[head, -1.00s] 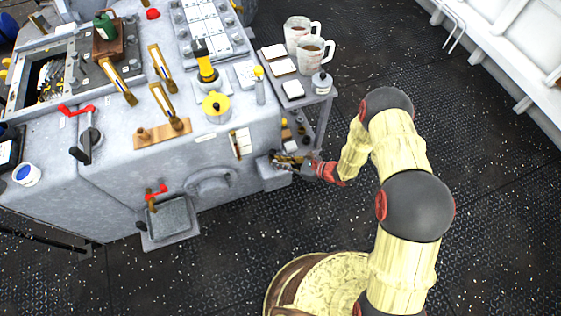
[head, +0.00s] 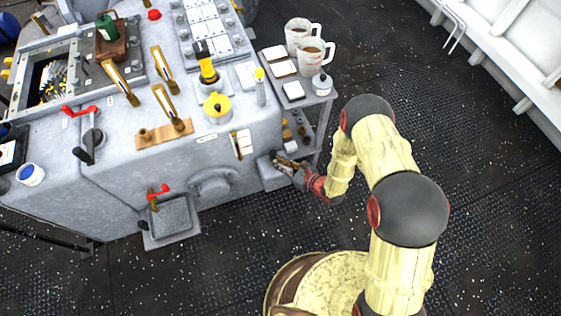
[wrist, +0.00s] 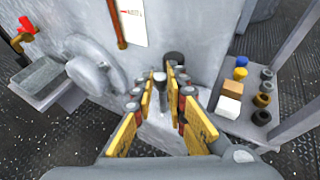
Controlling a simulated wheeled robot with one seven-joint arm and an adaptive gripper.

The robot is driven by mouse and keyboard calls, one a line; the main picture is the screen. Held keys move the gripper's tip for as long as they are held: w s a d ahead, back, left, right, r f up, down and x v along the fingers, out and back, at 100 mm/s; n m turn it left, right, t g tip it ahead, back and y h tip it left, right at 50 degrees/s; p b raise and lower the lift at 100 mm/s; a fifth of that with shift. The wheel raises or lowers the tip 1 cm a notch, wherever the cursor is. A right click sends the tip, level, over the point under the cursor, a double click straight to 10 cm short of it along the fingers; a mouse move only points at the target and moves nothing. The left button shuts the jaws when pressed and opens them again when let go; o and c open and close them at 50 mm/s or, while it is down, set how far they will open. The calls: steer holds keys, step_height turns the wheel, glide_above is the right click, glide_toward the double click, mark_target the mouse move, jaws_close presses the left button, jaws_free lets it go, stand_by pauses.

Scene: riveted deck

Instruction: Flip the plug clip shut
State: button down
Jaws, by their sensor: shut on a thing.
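My gripper (head: 283,163) is low at the right end of the grey machine, beside a small grey block (head: 270,177) low on its side. A dark round knob or plug end (wrist: 174,59) shows just behind the fingertips. The fingers hide much of the clip and its mount, so its exact angle cannot be told. In the head view the clip is too small to make out.
A grey side shelf (wrist: 238,128) with small blocks and rings stands close on the right. A grey handwheel (wrist: 92,66) and a tray (wrist: 38,82) are on the left. The deck in front is open.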

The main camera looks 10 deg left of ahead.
steer(key=shift+s+a+m+t+h+p, duration=0.15)
steer(key=shift+m+t+h, duration=0.2)
steer(key=shift+m+t, duration=0.2)
steer(key=shift+s+m+t+h+p, duration=0.1)
steer(key=shift+m+t+h+p, duration=0.05)
steer(key=shift+m+t+h, duration=0.3)
steer(key=shift+m, duration=0.3)
steer(key=c, duration=1.8)
jaws_free()
steer(key=v, duration=1.2)
steer(key=shift+o, duration=0.2)
steer(key=shift+f, duration=0.1)
